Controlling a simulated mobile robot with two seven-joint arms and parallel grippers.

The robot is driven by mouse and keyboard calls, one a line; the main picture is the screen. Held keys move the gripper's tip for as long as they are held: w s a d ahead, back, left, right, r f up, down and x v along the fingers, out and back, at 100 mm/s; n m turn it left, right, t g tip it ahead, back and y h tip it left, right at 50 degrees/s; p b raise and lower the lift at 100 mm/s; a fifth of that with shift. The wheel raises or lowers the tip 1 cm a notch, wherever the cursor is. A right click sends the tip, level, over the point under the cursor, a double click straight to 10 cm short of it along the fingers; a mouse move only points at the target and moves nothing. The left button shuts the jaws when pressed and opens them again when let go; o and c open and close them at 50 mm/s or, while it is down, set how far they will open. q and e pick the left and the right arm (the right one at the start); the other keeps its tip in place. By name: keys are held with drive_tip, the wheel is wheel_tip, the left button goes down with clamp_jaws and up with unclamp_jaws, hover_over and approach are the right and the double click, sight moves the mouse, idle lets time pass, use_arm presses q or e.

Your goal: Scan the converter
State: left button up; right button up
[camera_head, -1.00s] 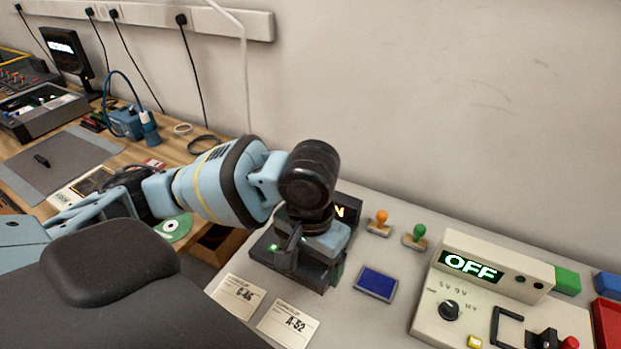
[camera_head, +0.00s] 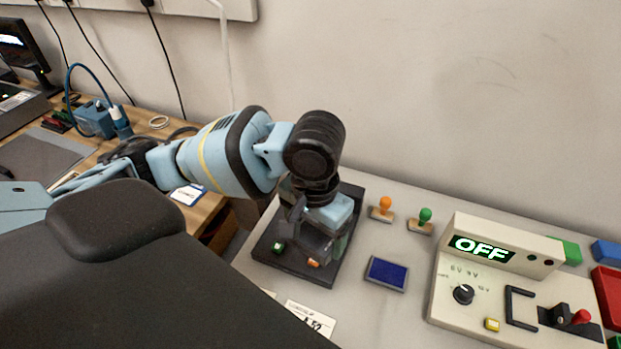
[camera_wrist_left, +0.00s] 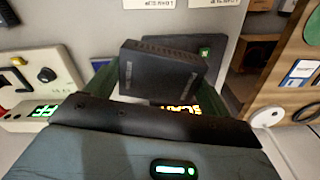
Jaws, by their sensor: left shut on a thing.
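My left gripper (camera_head: 310,238) is shut on a small black box, which I take to be the converter (camera_wrist_left: 160,75). In the left wrist view the box sits between the dark green fingers, with faint lettering along its edges. The gripper is over the black scanner (camera_head: 262,250), on the left part of the grey bench. The scanner's base shows a green button (camera_head: 278,247) and an orange button (camera_head: 314,263). Its display shows orange letters, partly hidden, in the left wrist view (camera_wrist_left: 180,107). I cannot tell whether the box touches the scanner. My right gripper is not in view.
Right of the scanner are an orange-handled stamp (camera_head: 382,210), a green-handled stamp (camera_head: 422,220) and a blue pad (camera_head: 387,273). Further right stands a beige control box (camera_head: 475,270) reading OFF. A paper card (camera_head: 312,318) lies in front. A wooden bench (camera_head: 150,150) is at left.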

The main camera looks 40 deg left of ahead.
use_arm(q)
drive_tip(key=shift+w+a+r+m, duration=0.1)
drive_tip(key=shift+w+m, duration=0.4)
drive_tip(key=shift+m, duration=0.5)
drive_tip(key=w+a+m+p, duration=0.2)
drive_tip(key=w+a+m, duration=0.2)
drive_tip(key=m, duration=0.8)
drive_tip(key=w+a+f+m+p, duration=0.1)
drive_tip(key=w+a+m+p, duration=0.2)
drive_tip(key=m, duration=1)
drive_tip(key=shift+w+a+f, duration=0.25)
drive_tip(key=shift+w+a, duration=0.3)
drive_tip(key=shift+w, duration=0.65)
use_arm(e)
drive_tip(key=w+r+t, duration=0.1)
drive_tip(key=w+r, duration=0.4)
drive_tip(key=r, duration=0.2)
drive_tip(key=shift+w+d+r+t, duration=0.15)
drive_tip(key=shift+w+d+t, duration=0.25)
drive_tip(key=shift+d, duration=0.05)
use_arm(q)
drive_tip(key=shift+f, duration=0.15)
